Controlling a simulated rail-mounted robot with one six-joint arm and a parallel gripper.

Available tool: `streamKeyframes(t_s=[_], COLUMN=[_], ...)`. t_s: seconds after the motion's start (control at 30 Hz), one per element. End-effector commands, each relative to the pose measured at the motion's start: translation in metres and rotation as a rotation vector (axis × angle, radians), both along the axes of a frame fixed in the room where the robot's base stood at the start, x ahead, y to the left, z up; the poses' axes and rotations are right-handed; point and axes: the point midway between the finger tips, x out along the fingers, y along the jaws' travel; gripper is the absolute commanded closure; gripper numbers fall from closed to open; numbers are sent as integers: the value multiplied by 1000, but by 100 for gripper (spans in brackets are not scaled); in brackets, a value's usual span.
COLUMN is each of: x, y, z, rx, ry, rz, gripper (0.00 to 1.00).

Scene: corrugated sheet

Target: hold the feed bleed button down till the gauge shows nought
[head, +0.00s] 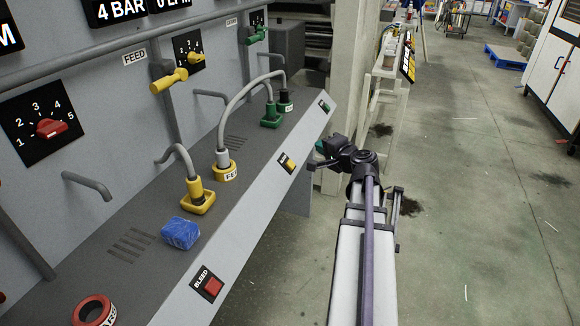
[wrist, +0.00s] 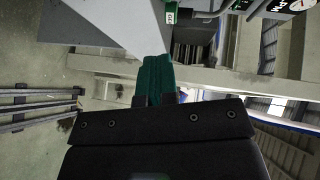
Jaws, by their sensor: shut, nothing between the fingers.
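A sloped grey console front carries a red button (head: 213,286) marked BLEED, a yellow button (head: 287,163) and a green button (head: 324,106). The labels by the yellow and green ones are too small to read. A FEED sign (head: 135,57) is on the wall by a yellow tap. A display (head: 118,10) reads 4 BAR. Part of a round dial (wrist: 301,4) shows in the wrist view; its reading is unclear. My gripper (head: 319,147) is off the console's front edge, right of the yellow button and apart from it. Its green fingers (wrist: 154,82) are shut and empty.
On the console shelf are a blue block (head: 180,233), a red ring (head: 93,310), and yellow and green plugs with grey hoses. Bent grey handles (head: 88,186) stick out from the wall. Open floor (head: 470,220) lies to the right.

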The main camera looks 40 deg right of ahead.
Motion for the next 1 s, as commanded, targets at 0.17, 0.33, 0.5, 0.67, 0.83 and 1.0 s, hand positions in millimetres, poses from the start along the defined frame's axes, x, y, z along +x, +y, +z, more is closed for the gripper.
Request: streamKeyframes(t_s=[0.17, 0.33, 0.5, 0.67, 0.83, 1.0], x=[9, 23, 38, 48, 52, 52], y=[6, 15, 25, 31, 34, 34], z=[-14, -34, -51, -60, -63, -62], rx=[0, -1, 0, -1, -1, -2], ry=[2, 2, 1, 2, 2, 1], rz=[4, 5, 4, 4, 3, 2], gripper=[100, 100, 100, 100, 100, 100])
